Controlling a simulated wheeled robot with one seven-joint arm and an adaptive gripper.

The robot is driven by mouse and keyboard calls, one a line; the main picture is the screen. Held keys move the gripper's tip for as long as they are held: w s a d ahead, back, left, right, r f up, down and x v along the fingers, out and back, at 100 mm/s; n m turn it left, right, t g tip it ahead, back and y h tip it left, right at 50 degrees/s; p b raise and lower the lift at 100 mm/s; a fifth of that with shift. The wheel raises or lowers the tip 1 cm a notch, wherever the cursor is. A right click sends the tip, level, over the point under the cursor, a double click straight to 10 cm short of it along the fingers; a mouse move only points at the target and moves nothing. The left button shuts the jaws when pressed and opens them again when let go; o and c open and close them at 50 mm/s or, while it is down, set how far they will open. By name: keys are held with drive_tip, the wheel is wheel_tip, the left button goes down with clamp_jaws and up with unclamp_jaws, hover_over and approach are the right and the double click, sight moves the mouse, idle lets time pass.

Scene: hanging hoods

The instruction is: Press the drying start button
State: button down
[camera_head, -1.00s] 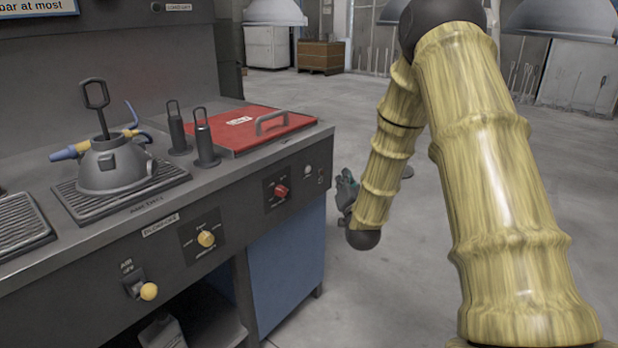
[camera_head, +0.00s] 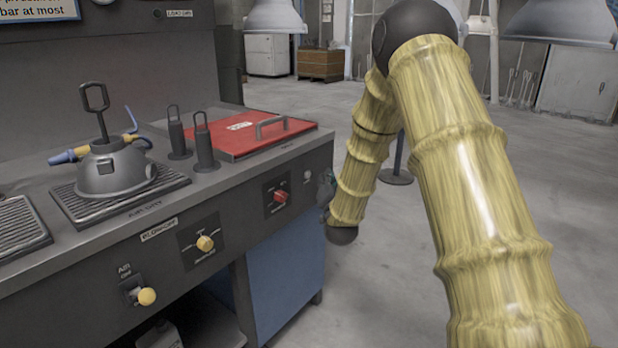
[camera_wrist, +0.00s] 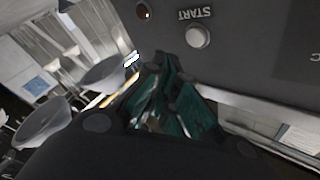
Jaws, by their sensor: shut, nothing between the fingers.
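The round white button (camera_wrist: 197,37) sits on the dark panel with the word START (camera_wrist: 194,13) beside it in the wrist view. In the head view the white button (camera_head: 307,176) is small, near the right end of the bench front. My gripper (camera_wrist: 172,92) shows dark green fingers, shut and empty, close to the panel and a little below the button in the wrist view. A gap shows between fingers and button in that view. In the head view my gripper (camera_head: 326,187) is partly hidden by my arm, beside the bench's front right corner.
A red rotary knob (camera_head: 281,196) and yellow knobs (camera_head: 205,243) (camera_head: 146,296) share the bench front. A red lid (camera_head: 245,135) with a handle and a grey dome (camera_head: 115,168) stand on top. Open floor lies to the right; a post base (camera_head: 395,177) stands there.

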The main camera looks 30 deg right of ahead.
drive_tip(key=shift+w+a, duration=0.25)
drive_tip(key=shift+w, duration=0.35)
drive_tip(key=shift+w+a, duration=0.2)
drive_tip(key=shift+w, duration=0.35)
drive_tip(key=shift+w, duration=0.1)
idle(0.7)
drive_tip(key=shift+w+a, duration=0.2)
drive_tip(key=shift+w, duration=0.05)
drive_tip(key=shift+w+a, duration=0.15)
drive_tip(key=shift+w, duration=0.2)
idle(0.9)
idle(0.3)
drive_tip(key=shift+s+d, duration=0.3)
drive_tip(key=shift+s, duration=0.4)
drive_tip(key=shift+s, duration=0.1)
drive_tip(key=s, duration=0.1)
drive_tip(key=s+d+p, duration=0.1)
drive_tip(key=s, duration=0.1)
drive_tip(key=s+d, duration=0.1)
drive_tip(key=shift+s, duration=0.25)
